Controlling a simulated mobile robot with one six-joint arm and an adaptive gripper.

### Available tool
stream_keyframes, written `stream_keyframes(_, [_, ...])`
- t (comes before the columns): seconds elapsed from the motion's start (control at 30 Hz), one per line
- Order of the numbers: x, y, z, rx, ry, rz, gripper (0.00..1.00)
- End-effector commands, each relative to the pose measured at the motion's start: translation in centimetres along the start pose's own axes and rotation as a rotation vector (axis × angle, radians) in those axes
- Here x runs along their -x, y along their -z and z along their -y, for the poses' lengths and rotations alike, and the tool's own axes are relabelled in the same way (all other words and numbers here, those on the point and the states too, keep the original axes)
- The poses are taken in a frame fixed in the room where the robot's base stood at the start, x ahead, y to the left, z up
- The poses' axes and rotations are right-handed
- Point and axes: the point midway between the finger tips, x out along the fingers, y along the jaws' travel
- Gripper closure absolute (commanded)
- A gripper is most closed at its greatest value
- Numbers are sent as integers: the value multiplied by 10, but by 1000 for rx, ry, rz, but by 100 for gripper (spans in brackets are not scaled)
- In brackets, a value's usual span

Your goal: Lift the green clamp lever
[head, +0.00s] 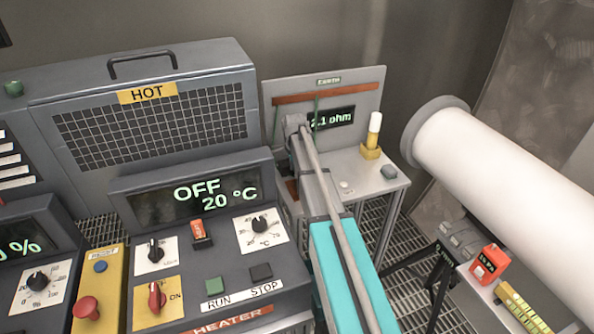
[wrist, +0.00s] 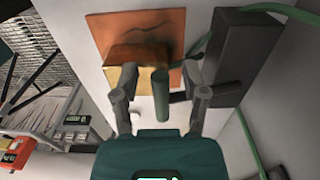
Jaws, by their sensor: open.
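The green clamp lever (wrist: 160,95) is a short green cylinder in the middle of the wrist view, in front of a brass block (wrist: 137,68) on an orange-brown plate (wrist: 150,22). My gripper (wrist: 165,92) is open, with one finger on each side of the lever. A gap shows between the lever and each finger; depth is hard to judge. In the head view my arm reaches to the earth panel (head: 358,88), which has a copper-coloured bar (head: 330,92) and a "2.1 ohm" display (head: 338,117). I cannot make out the lever there, and my arm covers part of that area.
A dark grey block (wrist: 245,55) and green cables (wrist: 280,10) are close to the right finger in the wrist view. The heater console (head: 262,290) is at left, a big white cylinder (head: 500,175) at right.

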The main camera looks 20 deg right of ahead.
Motion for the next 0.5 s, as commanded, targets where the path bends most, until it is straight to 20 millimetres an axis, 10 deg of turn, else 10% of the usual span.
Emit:
stream_keyframes(0.07, [0,0,0,0,0,0,43])
stream_keyframes(0.37, [0,-1,0,1,0,0,99])
stream_keyframes(0.5, [0,-1,0,1,0,0,100])
